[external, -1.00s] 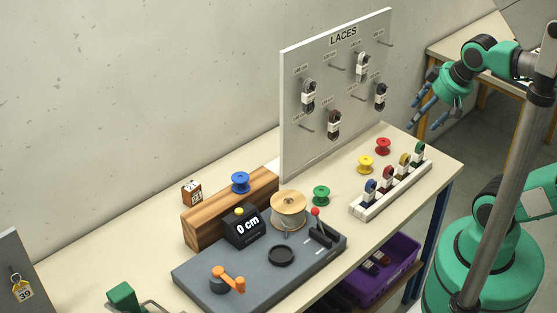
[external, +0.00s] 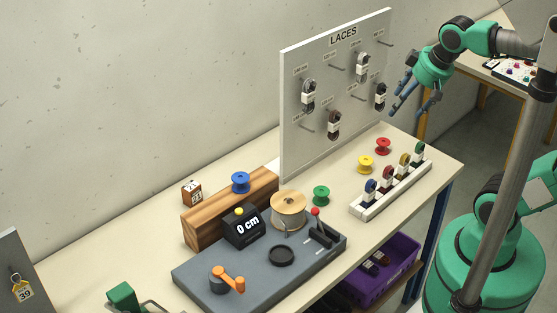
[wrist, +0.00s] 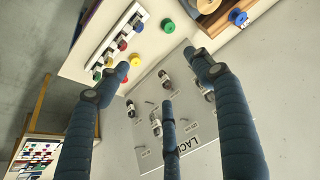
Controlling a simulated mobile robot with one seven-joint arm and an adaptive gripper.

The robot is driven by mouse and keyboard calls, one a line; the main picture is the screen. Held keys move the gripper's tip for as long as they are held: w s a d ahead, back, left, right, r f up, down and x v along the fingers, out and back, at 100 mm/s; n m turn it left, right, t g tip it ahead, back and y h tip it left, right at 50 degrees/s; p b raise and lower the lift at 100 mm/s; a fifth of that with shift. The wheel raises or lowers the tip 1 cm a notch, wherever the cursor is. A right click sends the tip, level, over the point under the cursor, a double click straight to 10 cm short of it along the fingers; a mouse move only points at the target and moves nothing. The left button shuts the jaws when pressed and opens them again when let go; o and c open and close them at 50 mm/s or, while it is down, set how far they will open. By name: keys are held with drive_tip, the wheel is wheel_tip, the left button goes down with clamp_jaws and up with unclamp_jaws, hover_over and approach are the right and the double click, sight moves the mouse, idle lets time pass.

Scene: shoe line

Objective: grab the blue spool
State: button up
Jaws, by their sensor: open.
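The blue spool (external: 240,182) sits on top of a wooden block (external: 215,216) at the back of the table, left of the LACES board. In the wrist view a blue spool (wrist: 234,15) shows near the top, partly crowded by the wooden parts at the frame edge. My gripper (external: 409,103) is open and empty, in the air to the right of the LACES board, far from the blue spool. In the wrist view its fingers (wrist: 165,78) are spread apart with nothing between them.
The LACES board (external: 335,95) stands upright between my gripper and the blue spool. Green (external: 321,195), yellow (external: 366,164) and red (external: 383,146) spools stand near a white rack (external: 392,192). A grey measuring base (external: 260,270) with a wooden reel (external: 288,208) fills the front.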

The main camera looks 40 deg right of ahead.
drive_tip(key=w+a+r+g+p, duration=0.15)
drive_tip(key=w+a, duration=0.35)
drive_tip(key=w, duration=0.6)
drive_tip(key=m+g+p, duration=0.2)
drive_tip(key=p, duration=0.5)
hover_over(240, 177)
drive_tip(key=s, duration=0.2)
wheel_tip(240, 177, down, 20)
drive_tip(key=r, duration=0.1)
drive_tip(key=shift+w+a+f, duration=0.2)
drive_tip(key=shift+f, duration=0.05)
drive_tip(key=shift+w+d+f, duration=0.1)
drive_tip(key=shift+w+f, duration=0.05)
drive_tip(key=shift+f, duration=1.25)
drive_tip(key=shift+w+a+f, duration=0.1)
drive_tip(key=shift+w+f, duration=0.1)
drive_tip(key=shift+f, duration=1.2)
drive_tip(key=shift+w+d+f, duration=0.1)
drive_tip(key=shift+w+f, duration=0.05)
drive_tip(key=shift+f, duration=1.25)
